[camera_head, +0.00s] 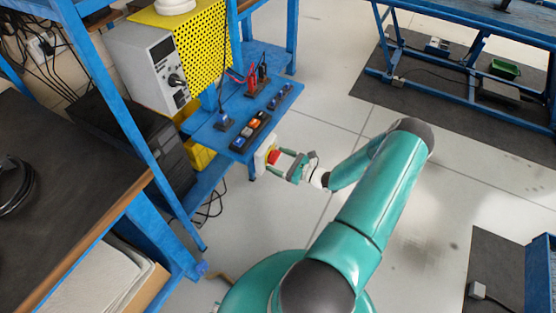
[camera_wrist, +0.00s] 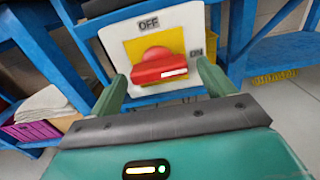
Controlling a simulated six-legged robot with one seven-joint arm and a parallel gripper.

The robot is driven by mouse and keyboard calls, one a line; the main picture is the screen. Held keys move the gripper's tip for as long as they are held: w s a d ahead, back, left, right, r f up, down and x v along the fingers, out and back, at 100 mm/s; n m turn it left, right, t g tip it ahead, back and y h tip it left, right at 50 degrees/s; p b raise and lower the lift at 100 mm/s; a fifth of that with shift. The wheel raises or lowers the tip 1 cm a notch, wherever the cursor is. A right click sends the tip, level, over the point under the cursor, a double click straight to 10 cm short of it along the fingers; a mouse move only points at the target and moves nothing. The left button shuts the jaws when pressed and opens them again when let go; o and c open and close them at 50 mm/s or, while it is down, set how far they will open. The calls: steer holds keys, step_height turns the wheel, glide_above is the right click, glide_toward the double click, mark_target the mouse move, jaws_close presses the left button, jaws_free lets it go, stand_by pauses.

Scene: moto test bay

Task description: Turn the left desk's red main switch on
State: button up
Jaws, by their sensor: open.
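The red main switch (camera_wrist: 157,66) fills the middle of the wrist view. It sits on a yellow square (camera_wrist: 133,49) on a pale plate (camera_wrist: 113,42). "OFF" is printed above it and "ON" to its right. Its handle lies roughly level in the picture, with the white mark at the right end, on the ON side. My gripper (camera_wrist: 162,84) is open, one finger at each side of the handle; contact cannot be made out. In the head view the red switch (camera_head: 273,156) is at the blue desk's front edge, with my gripper (camera_head: 280,163) at it.
The blue desk shelf (camera_head: 207,134) carries a block of rocker switches (camera_head: 250,131) and a red clamp (camera_head: 252,79). A grey instrument box (camera_head: 147,62) stands behind. Blue uprights are at the left. The pale floor (camera_head: 330,100) right of the desk is clear.

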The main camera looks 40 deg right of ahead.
steer(key=v, duration=1.3)
steer(key=shift+s, duration=0.1)
steer(key=w+a+r+n+g+y, duration=0.1)
steer(key=w+a+r+n+g, duration=0.3)
steer(key=a+r+n+g, duration=0.45)
steer(key=w+a+r+n+g+y, duration=0.25)
steer(key=a+r+n+g, duration=0.35)
steer(key=a+r+n, duration=0.6)
steer(key=s+a+r+n+t+h, duration=0.1)
steer(key=s+a+r+n+h, duration=0.2)
steer(key=r, duration=0.4)
steer(key=s+a+r+n+t+h, duration=0.1)
steer(key=s+a+r+n+h, duration=0.2)
steer(key=a+r, duration=0.4)
steer(key=s+a+r+n+t+h, duration=0.1)
steer(key=s+a+r+n+h, duration=0.2)
steer(key=r, duration=0.5)
steer(key=s+a+n, duration=0.1)
steer(key=a+n, duration=0.1)
steer(key=shift+s+n+h, duration=0.25)
steer(key=shift+n+h, duration=0.1)
steer(key=shift+a, duration=0.15)
